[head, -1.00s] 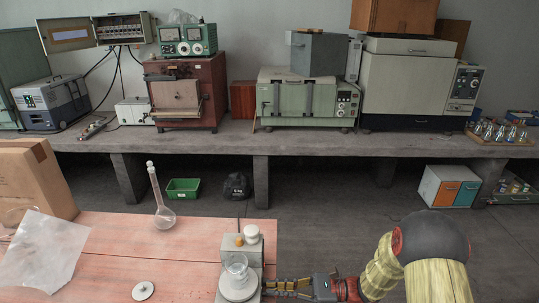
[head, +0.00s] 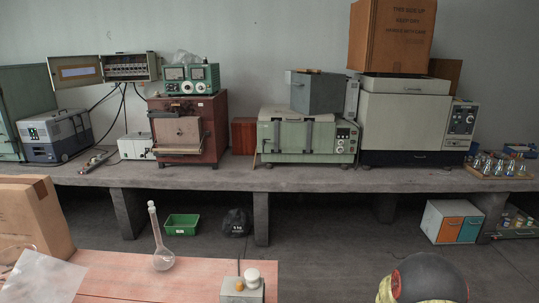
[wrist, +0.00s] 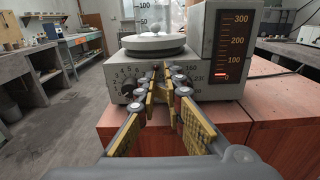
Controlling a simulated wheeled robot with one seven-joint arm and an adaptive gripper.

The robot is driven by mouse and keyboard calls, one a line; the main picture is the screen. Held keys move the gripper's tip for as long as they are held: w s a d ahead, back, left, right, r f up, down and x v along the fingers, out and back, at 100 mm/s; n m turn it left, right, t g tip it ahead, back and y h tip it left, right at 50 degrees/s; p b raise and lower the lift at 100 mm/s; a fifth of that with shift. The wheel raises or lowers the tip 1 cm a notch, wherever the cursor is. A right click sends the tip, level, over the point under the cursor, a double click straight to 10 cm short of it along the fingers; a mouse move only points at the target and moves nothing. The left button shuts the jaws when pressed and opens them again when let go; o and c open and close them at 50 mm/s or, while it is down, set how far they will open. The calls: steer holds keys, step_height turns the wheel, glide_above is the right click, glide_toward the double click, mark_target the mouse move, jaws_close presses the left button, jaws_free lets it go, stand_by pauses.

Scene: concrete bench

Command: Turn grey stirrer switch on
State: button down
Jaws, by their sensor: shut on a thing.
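The grey stirrer (wrist: 205,50) stands on the reddish table, with a round white plate (wrist: 152,43) on top and dial numbers on its front. A tall scale panel (wrist: 233,47) marked up to 300 shows a red light near 0. My gripper (wrist: 158,78) is at the stirrer's front, between the two dials, its fingertips close together. It is shut on a small part there, apparently the switch, which the fingertips mostly hide. I cannot tell the switch's position. In the head view only the stirrer's back top (head: 241,288) shows, and my gripper is out of view.
A glass flask (head: 163,258) stands on the reddish table (head: 120,270), left of the stirrer. A cardboard box (head: 38,215) is at the far left, with a clear sheet (head: 40,278) before it. A graduated clear vessel (wrist: 150,15) rises above the plate.

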steer(key=shift+r, duration=0.15)
steer(key=shift+w+d+r+p, duration=0.1)
steer(key=shift+w+r+p, duration=0.05)
steer(key=shift+r+p, duration=0.3)
steer(key=d+p, duration=0.1)
steer(key=d, duration=0.5)
steer(key=shift+f, duration=0.15)
